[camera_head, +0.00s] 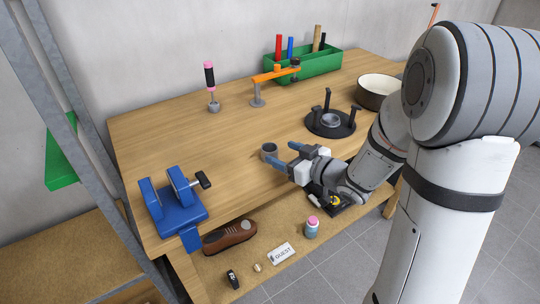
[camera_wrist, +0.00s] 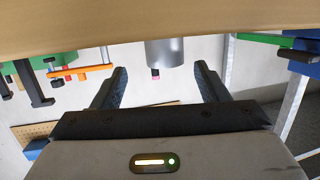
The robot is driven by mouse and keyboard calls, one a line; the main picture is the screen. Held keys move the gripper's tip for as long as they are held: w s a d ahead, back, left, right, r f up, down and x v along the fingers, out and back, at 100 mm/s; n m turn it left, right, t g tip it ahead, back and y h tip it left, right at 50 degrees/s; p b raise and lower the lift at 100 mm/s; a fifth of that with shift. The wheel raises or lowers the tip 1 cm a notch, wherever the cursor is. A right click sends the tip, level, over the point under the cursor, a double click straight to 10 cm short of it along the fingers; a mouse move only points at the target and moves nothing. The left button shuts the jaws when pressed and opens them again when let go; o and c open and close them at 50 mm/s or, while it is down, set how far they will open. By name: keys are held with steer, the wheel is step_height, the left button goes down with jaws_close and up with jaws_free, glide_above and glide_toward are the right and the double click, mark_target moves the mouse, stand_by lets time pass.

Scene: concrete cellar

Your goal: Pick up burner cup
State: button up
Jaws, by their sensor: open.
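A small grey metal cup (camera_head: 269,150), which I take for the burner cup, stands upright near the middle of the wooden table. My gripper (camera_head: 286,155) is just right of it, low over the table, with its blue fingers spread and pointing at it. In the wrist view, which is upside down, the cup (camera_wrist: 165,52) appears between and ahead of the two open fingers (camera_wrist: 161,72). I see no contact between fingers and cup.
A black three-pronged stand (camera_head: 343,129) with a silver round piece in its centre stands behind my gripper. A shelf below holds a shoe (camera_head: 229,237).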

mark_target(271, 148)
steer(key=x, duration=0.7)
steer(key=shift+s+a+f, duration=0.1)
steer(key=shift+a+f, duration=0.1)
steer(key=shift+a, duration=0.25)
steer(key=c, duration=1.2)
steer(key=shift+d+r, duration=0.1)
steer(key=shift+s+d+r, duration=0.3)
steer(key=shift+s+r, duration=0.05)
steer(key=shift+r, duration=0.1)
steer(key=s+d+r+p, duration=0.1)
steer(key=s+d+r, duration=0.6)
steer(key=s+d, duration=0.2)
steer(key=shift+d+p, duration=0.15)
steer(key=shift+p, duration=0.2)
